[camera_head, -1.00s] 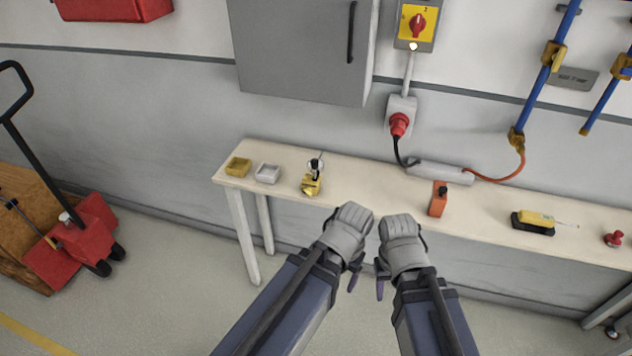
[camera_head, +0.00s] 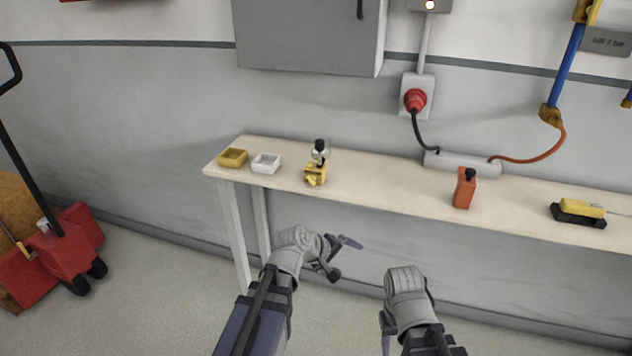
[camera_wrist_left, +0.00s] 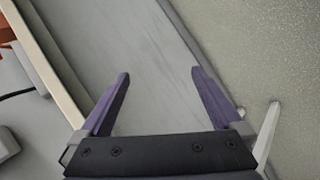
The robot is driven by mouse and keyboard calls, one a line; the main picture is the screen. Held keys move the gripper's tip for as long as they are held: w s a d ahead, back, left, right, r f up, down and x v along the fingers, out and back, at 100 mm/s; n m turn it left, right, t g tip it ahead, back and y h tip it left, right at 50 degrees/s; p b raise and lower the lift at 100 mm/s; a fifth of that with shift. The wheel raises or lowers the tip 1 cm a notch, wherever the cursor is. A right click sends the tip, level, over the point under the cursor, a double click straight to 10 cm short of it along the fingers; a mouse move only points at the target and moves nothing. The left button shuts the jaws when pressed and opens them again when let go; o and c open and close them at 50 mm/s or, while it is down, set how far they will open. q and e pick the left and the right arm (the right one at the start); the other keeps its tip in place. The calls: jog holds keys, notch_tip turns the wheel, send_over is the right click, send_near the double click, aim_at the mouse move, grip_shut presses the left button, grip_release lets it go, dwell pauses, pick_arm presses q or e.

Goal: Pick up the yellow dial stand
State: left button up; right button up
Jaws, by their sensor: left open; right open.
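The yellow dial stand (camera_head: 316,175) stands upright on the narrow wall bench (camera_head: 390,197), toward its left end, with a round dial and a black top. My left gripper (camera_head: 347,258) is open and empty, in front of and below the bench edge, a little right of the stand. In the left wrist view its two purple fingers (camera_wrist_left: 158,82) are apart with nothing between them. My right gripper (camera_head: 385,322) is lower and further right, away from the stand; its fingers are mostly hidden behind its wrist.
A yellow tray (camera_head: 233,158) and a white tray (camera_head: 265,163) sit left of the stand. An orange bottle-like object (camera_head: 464,188) and a yellow-black tool (camera_head: 580,210) are to the right. A grey cabinet (camera_head: 309,35) hangs above. A red pallet truck (camera_head: 66,250) stands at left.

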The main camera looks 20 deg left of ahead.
pick_arm(q)
jog(key=w+a+r+n+t, duration=0.1)
jog(key=w+r+n+t, duration=0.1)
jog(key=r+n, duration=0.1)
jog(key=w+a+r+n+t, duration=0.1)
jog(key=w+r+n+t, duration=0.1)
jog(key=n, duration=0.3)
jog(key=w+a+r+n+t, duration=0.1)
jog(key=w+r+n+t, duration=0.1)
jog(key=w+r+n, duration=0.1)
jog(key=shift+w+a+r+n+t+h, duration=0.2)
jog(key=shift+w+r, duration=0.1)
jog(key=shift+r, duration=0.25)
jog(key=shift+w+a+r+n+t+h, duration=0.1)
jog(key=shift+w+r+n+t, duration=0.15)
jog(key=shift+r, duration=0.25)
jog(key=n+t+y, duration=0.4)
jog(key=n+y, duration=0.2)
jog(key=n, duration=0.8)
send_near(313, 171)
jog(key=w, duration=0.5)
jog(key=shift+w, duration=3.9)
jog(key=shift+s, duration=0.1)
grip_shut()
